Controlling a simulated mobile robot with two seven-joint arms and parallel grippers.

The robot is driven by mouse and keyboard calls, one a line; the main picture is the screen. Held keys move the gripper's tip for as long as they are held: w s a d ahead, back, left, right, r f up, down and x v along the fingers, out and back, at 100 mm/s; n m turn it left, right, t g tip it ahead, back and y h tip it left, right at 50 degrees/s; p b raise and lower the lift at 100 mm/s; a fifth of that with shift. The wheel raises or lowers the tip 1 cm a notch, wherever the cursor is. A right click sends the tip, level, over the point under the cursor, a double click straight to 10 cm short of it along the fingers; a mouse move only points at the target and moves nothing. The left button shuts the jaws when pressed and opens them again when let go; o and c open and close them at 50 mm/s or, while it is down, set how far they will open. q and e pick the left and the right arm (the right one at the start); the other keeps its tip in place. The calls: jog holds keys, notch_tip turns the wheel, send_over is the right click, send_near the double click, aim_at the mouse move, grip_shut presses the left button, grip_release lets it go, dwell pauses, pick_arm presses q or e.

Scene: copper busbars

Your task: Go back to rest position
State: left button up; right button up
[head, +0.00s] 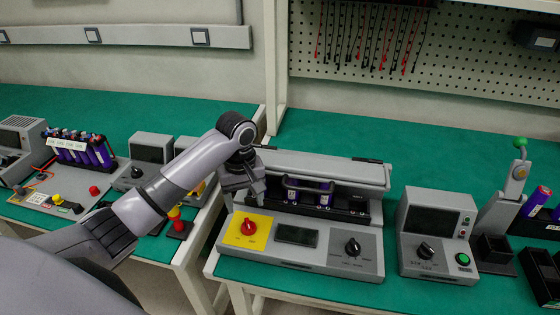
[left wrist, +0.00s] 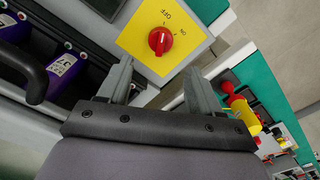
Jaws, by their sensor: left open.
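My left gripper (head: 254,190) is over the left part of a grey bench device (head: 312,262) in the head view. In the left wrist view its two fingers (left wrist: 158,88) are apart with nothing between them. A red rotary knob on a yellow plate (head: 243,230) is just below the gripper; the knob (left wrist: 160,41) lies beyond the fingertips in the left wrist view. Purple cells (head: 325,196) sit in the device's black slot behind a dark handle (head: 307,184). My right gripper is in neither view.
A grey box with a green button (head: 437,235) stands to the right. A lever press (head: 503,205) is farther right. Several purple cells (head: 82,150) stand on the left table. A gap separates the two green tables. Green tabletop (head: 430,150) behind the devices is clear.

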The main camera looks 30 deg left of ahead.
pick_arm(q)
jog(key=s+d+f+m, duration=0.2)
jog(key=s, duration=0.1)
jog(key=s+d+f+m, duration=0.2)
jog(key=s+d+f, duration=0.1)
jog(key=shift+d+f+t, duration=0.15)
jog(key=shift+f+t, duration=0.1)
jog(key=shift+t, duration=0.05)
jog(key=s+d+m+t, duration=0.25)
jog(key=s+m, duration=0.45)
jog(key=s, duration=1.3)
jog(key=w+d+f+t+h, duration=0.2)
jog(key=w+f+t, duration=0.4)
jog(key=f+t, duration=0.1)
jog(key=shift+w+d+f, duration=0.15)
jog(key=shift+w+f, duration=0.2)
jog(key=shift+f, duration=0.4)
jog(key=shift+t, duration=0.25)
